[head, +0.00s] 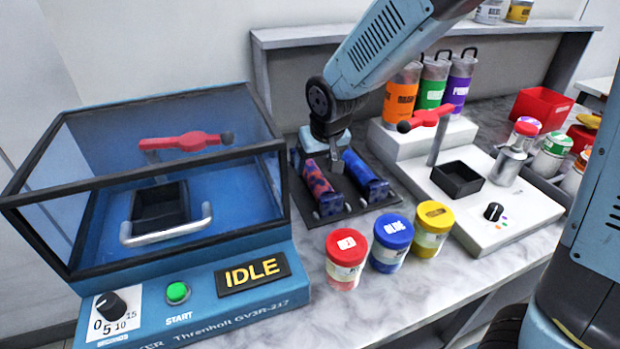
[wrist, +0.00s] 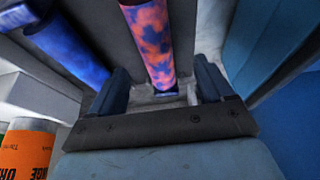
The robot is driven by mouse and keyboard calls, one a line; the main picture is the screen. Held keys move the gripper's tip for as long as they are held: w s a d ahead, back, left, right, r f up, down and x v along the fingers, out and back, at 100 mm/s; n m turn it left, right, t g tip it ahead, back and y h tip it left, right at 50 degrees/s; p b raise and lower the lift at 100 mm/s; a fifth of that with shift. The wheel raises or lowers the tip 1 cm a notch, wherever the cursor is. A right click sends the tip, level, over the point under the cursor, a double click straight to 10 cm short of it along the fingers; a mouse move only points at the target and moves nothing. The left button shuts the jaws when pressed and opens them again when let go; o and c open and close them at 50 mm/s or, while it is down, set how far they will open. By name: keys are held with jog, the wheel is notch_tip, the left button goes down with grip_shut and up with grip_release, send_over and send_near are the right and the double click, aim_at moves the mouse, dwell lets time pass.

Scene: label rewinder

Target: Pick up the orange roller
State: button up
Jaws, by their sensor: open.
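A roller with a mottled orange-red and purple-blue pattern (head: 318,185) lies in the left slot of a dark tray (head: 310,219). In the wrist view the patterned roller (wrist: 152,38) runs down from the top edge, with its near end in line with the gap between my fingers. My gripper (head: 334,160) is open and empty above the back part of the tray, close to the roller's far end. Its two fingers also show in the wrist view (wrist: 160,84). I cannot tell whether they touch the roller. A blue roller (head: 362,177) lies in the right slot.
A glass-lidded machine (head: 200,285) reading IDLE stands left of the tray. Red (head: 347,255), blue (head: 391,240) and yellow (head: 433,228) lidded jars stand in front. Orange, green and purple bottles (head: 402,96) stand behind right, near a white press (head: 510,215).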

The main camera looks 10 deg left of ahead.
aim_at(315, 172)
jog(key=shift+w+x, duration=0.2)
jog(key=shift+x, duration=3)
jog(key=shift+d, duration=0.15)
grip_shut()
jog(key=shift+r, duration=0.1)
